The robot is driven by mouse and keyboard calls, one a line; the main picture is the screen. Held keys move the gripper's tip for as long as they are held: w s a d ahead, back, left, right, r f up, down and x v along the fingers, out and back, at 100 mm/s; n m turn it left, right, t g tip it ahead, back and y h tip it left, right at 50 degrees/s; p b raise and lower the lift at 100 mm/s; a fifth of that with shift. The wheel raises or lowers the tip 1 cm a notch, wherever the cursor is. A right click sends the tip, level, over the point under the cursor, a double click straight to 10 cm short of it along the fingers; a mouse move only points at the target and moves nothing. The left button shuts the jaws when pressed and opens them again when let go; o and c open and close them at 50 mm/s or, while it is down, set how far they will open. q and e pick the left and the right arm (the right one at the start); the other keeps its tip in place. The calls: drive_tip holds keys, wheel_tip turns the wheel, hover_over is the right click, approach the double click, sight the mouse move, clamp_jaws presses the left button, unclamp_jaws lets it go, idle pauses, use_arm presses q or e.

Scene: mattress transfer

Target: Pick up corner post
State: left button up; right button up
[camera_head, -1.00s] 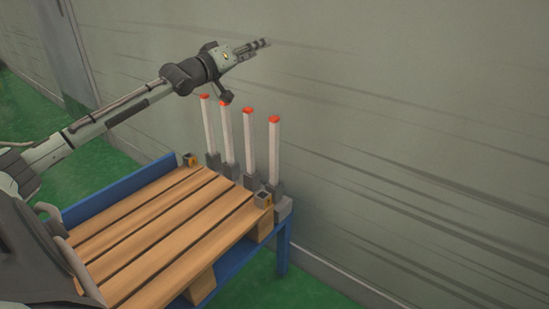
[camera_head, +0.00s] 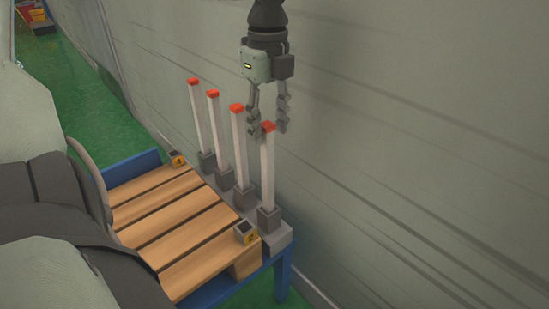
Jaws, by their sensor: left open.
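Several white corner posts with red tops stand upright in grey holders along the wall side of the blue table. The nearest corner post (camera_head: 267,170) is the rightmost one. Another corner post (camera_head: 239,148) stands just left of it, and two more posts (camera_head: 215,135) (camera_head: 197,118) are farther back. My left gripper (camera_head: 269,128) points down with its fingers apart, over the red top of the nearest post. The red top shows between the fingertips; I cannot tell whether they touch it. My right gripper is not in view.
A wooden pallet (camera_head: 165,222) lies on the blue table (camera_head: 283,281), with small black-and-yellow brackets (camera_head: 246,234) (camera_head: 178,159) at its corners. The grey wall (camera_head: 420,150) is close behind the posts.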

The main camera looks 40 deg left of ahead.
sight(267, 155)
use_arm(q)
drive_tip(key=f, duration=0.7)
drive_tip(key=shift+s+a+f, duration=0.1)
drive_tip(key=shift+s+f, duration=0.05)
drive_tip(key=shift+s, duration=0.1)
clamp_jaws()
